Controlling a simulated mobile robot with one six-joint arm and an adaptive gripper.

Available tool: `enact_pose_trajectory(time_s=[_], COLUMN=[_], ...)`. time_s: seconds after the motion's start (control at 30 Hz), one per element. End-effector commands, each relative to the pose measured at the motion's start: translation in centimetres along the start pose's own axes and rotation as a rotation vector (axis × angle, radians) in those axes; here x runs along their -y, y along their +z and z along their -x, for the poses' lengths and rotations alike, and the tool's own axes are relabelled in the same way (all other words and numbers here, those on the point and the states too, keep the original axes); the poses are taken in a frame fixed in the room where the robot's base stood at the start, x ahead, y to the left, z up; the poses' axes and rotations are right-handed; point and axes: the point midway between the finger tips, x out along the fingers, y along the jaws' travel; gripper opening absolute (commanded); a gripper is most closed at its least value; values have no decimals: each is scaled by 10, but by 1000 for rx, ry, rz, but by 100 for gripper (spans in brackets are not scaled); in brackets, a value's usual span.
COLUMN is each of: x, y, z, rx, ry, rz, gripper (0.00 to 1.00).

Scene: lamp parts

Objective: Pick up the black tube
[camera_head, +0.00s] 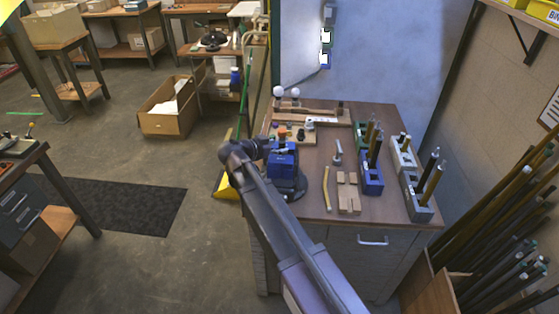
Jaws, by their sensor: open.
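Several dark tubes stand in holder blocks at the right of the workbench. Another black tube (375,146) stands in the blue block (371,183). I cannot tell which one the task means. My arm reaches up from the bottom middle, and my gripper (262,146) is at its far end, left of the blue vise and well apart from the tubes. It is open, small and partly hidden, and I see nothing held in it.
The blue vise (283,160) stands at the bench's left edge. A green block (361,134) and a pale block (403,156) stand behind. More rods (500,230) lean at the right.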

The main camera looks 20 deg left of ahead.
Motion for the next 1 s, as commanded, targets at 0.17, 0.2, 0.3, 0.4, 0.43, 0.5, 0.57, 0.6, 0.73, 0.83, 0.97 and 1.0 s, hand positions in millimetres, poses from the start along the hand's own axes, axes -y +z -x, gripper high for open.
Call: enact_pose_trajectory(time_s=[0.17,0.2,0.3,0.4,0.43,0.5,0.57,0.6,0.73,0.83,0.97,1.0], x=[1,0,0,0,0,0,0,0,0,0,0,0], y=[2,1,0,0,0,0,0,0,0,0,0,0], z=[-19,-22,-24,-24,-24,-24,-24,-24,-23,-23,-23,-23], rx=[0,0,0,0,0,0,0,0,0,0,0,0], ry=[0,0,0,0,0,0,0,0,0,0,0,-1], rz=[-1,-1,-1,-1,-1,-1,-1,-1,-1,-1,-1,0], gripper=[74,74,74,74,74,74,74,74,74,71,32,20])
